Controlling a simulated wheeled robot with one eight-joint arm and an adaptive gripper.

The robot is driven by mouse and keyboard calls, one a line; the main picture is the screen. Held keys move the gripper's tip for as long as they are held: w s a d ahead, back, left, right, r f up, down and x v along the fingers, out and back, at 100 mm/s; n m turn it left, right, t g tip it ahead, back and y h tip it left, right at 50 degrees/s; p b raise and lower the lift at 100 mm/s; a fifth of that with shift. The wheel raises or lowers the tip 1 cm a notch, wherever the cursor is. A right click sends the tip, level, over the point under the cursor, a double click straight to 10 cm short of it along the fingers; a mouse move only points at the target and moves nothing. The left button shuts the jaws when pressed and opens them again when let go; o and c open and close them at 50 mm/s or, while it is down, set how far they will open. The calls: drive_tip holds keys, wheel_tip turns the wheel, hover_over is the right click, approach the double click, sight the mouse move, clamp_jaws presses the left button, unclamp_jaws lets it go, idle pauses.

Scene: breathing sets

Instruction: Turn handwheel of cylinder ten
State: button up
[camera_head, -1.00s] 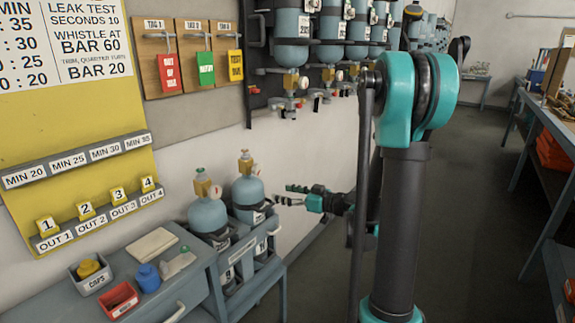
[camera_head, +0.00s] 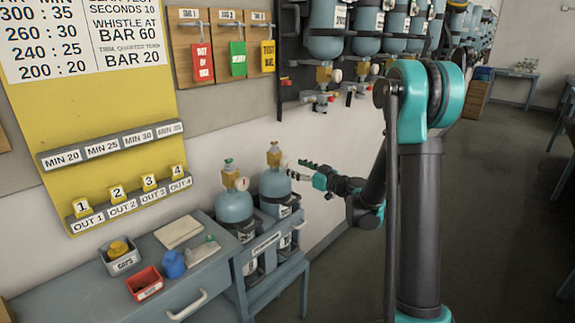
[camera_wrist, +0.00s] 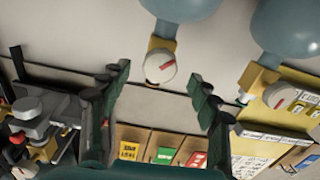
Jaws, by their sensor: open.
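Two blue-grey cylinders stand upright in a rack beside the bench: the left cylinder (camera_head: 234,206) and the right cylinder (camera_head: 274,184). Each has a brass valve and a round gauge on top. A green handwheel (camera_head: 228,161) shows on the left one. I cannot read which is cylinder ten. My gripper (camera_head: 300,170) is open and empty, just right of the right cylinder's valve (camera_head: 273,156). In the wrist view, a brass valve and white-faced gauge (camera_wrist: 160,68) appear between the spread fingers (camera_wrist: 159,80). That valve's handwheel is not clearly visible.
The blue-grey bench (camera_head: 80,290) holds a caps bin (camera_head: 122,262), a red bin (camera_head: 146,286), a blue object (camera_head: 171,265) and a pad (camera_head: 180,232). More cylinders (camera_head: 327,30) hang on the wall above. Open floor (camera_head: 500,200) lies to the right.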

sight(288, 164)
drive_tip(key=shift+x, duration=2.4)
drive_tip(key=c, duration=1.2)
